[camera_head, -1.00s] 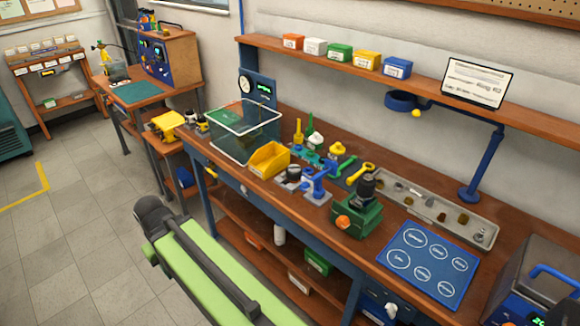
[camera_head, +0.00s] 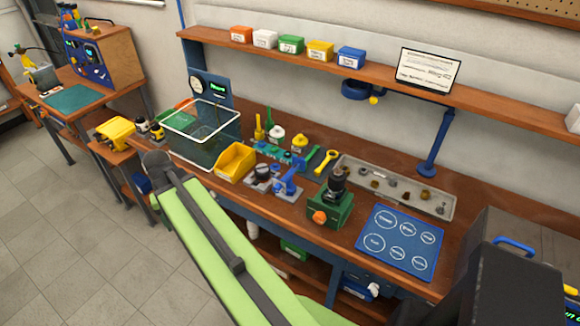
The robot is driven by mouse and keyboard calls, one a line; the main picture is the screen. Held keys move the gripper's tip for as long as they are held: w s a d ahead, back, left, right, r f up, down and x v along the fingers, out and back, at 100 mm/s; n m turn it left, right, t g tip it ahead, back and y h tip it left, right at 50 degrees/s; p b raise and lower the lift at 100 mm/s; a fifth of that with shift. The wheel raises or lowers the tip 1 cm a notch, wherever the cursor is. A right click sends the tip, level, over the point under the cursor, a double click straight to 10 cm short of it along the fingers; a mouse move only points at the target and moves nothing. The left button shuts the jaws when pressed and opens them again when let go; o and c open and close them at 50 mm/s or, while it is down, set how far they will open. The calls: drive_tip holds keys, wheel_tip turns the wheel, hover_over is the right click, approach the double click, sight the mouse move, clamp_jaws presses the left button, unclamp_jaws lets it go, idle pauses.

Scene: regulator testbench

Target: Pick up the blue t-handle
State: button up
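A blue upright piece with a T-like top (camera_head: 291,176), which looks like the blue t-handle, stands on a small grey base on the workbench (camera_head: 300,205). It is between the yellow bin and the green fixture, and it is too small to make out exactly. My green arm link reaches up from the bottom of the view to a dark joint left of the bench front. My gripper's fingers do not show, so its state and its distance from the blue piece are hidden.
A clear open-topped bin (camera_head: 203,133), a yellow bin (camera_head: 232,163), a green fixture with a black top (camera_head: 330,208) and a grey parts tray (camera_head: 395,190) crowd the bench. A blue mat (camera_head: 400,243) lies at right. Floor is free at left.

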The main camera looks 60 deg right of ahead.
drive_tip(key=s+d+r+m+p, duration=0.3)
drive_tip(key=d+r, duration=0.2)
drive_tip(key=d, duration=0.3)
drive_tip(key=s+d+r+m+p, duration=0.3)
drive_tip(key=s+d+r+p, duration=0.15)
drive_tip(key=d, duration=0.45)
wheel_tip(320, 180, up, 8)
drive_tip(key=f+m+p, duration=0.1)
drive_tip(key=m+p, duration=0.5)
hover_over(290, 172)
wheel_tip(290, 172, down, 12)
drive_tip(key=b, duration=1.3)
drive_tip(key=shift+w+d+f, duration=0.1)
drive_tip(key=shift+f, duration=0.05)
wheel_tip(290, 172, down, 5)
drive_tip(key=b, duration=0.5)
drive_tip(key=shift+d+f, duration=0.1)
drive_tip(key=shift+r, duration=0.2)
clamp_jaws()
